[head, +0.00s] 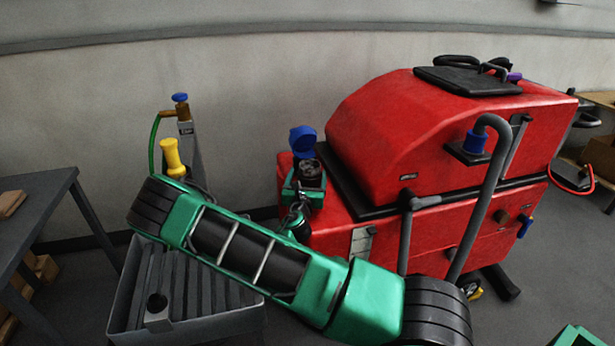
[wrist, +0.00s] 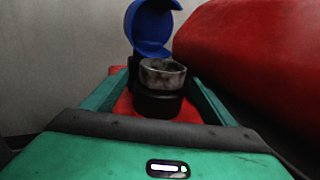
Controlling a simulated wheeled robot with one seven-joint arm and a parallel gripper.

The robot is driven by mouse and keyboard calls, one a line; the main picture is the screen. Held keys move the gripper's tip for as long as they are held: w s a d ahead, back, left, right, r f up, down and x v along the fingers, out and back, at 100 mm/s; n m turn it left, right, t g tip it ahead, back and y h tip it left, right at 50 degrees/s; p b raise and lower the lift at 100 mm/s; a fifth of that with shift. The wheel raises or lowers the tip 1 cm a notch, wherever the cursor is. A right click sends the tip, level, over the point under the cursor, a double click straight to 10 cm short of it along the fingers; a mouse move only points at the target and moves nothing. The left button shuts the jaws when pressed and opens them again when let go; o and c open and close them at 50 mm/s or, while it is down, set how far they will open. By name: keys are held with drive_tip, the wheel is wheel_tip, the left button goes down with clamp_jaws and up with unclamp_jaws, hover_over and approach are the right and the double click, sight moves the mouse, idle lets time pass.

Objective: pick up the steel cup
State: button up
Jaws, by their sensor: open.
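The steel cup (wrist: 163,72) shows in the wrist view as a worn grey metal rim seated in a dark round body, upright on a red surface. It also shows in the head view, small and dark (head: 310,169), at the left end of the red machine. A blue round lid (wrist: 152,25) stands raised just behind it; the head view shows this lid too (head: 303,140). My gripper (wrist: 162,88) is open, with one green finger on each side of the cup. I cannot tell whether either finger touches it.
The red scrubber machine (head: 430,130) rises close to the right of my gripper. A grey slatted bin (head: 130,300) stands below my arm. A yellow-handled item (head: 172,155) and a blue-topped post (head: 181,98) stand left. A grey table (head: 45,195) is at far left.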

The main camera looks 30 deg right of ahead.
sight(309, 168)
drive_tip(key=shift+x, duration=1.25)
drive_tip(key=c, duration=1.1)
drive_tip(key=shift+r, duration=0.1)
